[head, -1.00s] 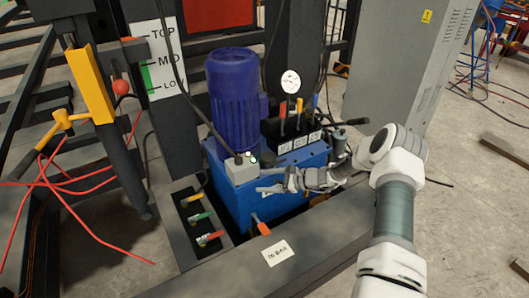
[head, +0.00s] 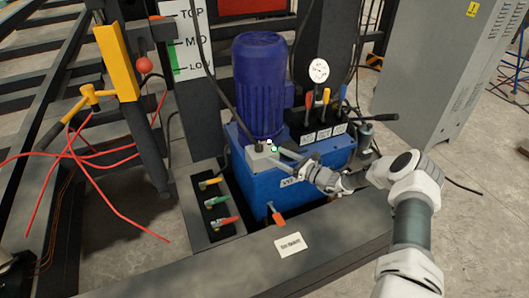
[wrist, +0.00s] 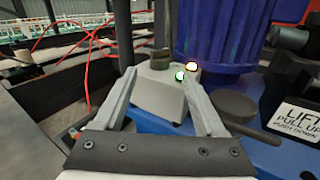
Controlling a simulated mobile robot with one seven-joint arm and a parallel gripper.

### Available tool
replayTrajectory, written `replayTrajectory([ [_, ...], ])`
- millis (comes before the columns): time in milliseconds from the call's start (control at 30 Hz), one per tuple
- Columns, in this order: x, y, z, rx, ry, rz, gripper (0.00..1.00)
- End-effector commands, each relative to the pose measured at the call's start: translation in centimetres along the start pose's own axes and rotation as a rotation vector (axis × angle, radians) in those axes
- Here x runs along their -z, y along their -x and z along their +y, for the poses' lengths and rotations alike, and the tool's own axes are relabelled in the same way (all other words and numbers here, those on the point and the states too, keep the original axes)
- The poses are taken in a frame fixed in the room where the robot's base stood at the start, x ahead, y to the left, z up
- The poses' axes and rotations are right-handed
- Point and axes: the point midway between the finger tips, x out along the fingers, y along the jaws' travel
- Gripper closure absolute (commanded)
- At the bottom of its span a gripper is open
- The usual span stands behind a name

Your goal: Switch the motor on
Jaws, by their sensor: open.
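The blue ribbed motor (head: 260,90) stands upright on a blue tank (head: 240,180). My gripper (head: 280,160) is open at the box. In the wrist view its fingers (wrist: 160,76) lie to either side of the box, the right one close to the buttons. I cannot tell whether either finger touches.
Levers with red, yellow and blue handles (head: 325,105) and a gauge (head: 319,70) stand right of the motor. Coloured valves (head: 216,203) sit left of the tank. A dark beam (head: 330,238) runs in front. A grey cabinet (head: 430,70) stands at right.

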Motion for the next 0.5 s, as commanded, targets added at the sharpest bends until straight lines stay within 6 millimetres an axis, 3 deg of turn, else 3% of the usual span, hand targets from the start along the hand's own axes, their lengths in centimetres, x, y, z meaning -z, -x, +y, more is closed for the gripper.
replayTrajectory([
  [233,0.2,-4.8,0.1,-0.002,0.001,-0.001,0.27],
  [500,0.0,-6.7,0.0,0.0,0.001,0.0,0.27],
])
